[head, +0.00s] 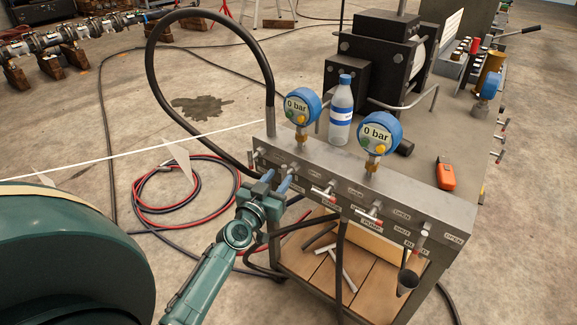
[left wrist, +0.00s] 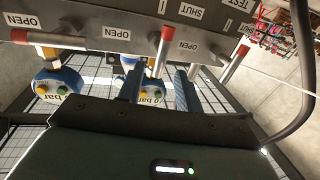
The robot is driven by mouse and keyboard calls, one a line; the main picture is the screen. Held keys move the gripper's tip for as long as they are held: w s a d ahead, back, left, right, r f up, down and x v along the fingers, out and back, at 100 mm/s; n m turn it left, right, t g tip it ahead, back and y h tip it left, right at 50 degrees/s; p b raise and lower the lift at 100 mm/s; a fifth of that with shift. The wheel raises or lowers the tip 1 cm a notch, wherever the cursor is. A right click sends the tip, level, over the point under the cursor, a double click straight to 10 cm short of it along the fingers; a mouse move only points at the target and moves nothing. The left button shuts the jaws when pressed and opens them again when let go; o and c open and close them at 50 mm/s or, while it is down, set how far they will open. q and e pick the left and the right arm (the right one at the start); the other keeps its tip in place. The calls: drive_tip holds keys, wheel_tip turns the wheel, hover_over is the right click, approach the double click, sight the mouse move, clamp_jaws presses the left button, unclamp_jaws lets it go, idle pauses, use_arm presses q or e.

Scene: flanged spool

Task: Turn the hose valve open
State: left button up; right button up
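A grey valve panel (head: 345,180) carries a row of red-tipped levers beside OPEN and SHUT labels. My left gripper (head: 277,180) is at the left part of its front face. In the left wrist view the gripper's two blue fingers (left wrist: 158,88) are apart, with a red-tipped lever (left wrist: 163,52) standing between them and visible space around it. An OPEN label (left wrist: 187,45) is beside this lever. Another lever (left wrist: 234,62) is to its right and one (left wrist: 55,40) lies level at left. I cannot read which lever is the hose valve. My right gripper is not in view.
Two blue gauges reading 0 bar (head: 301,105) (head: 376,133) stand above the panel. A black hose (head: 150,60) loops up at its left end. A water bottle (head: 341,110) and an orange device (head: 445,174) are on the bench. Coiled hoses (head: 185,190) lie on the floor.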

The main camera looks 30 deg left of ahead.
sight(283, 172)
use_arm(q)
drive_tip(key=w, duration=0.6)
drive_tip(key=shift+a, duration=0.3)
drive_tip(key=shift+c, duration=0.2)
clamp_jaws()
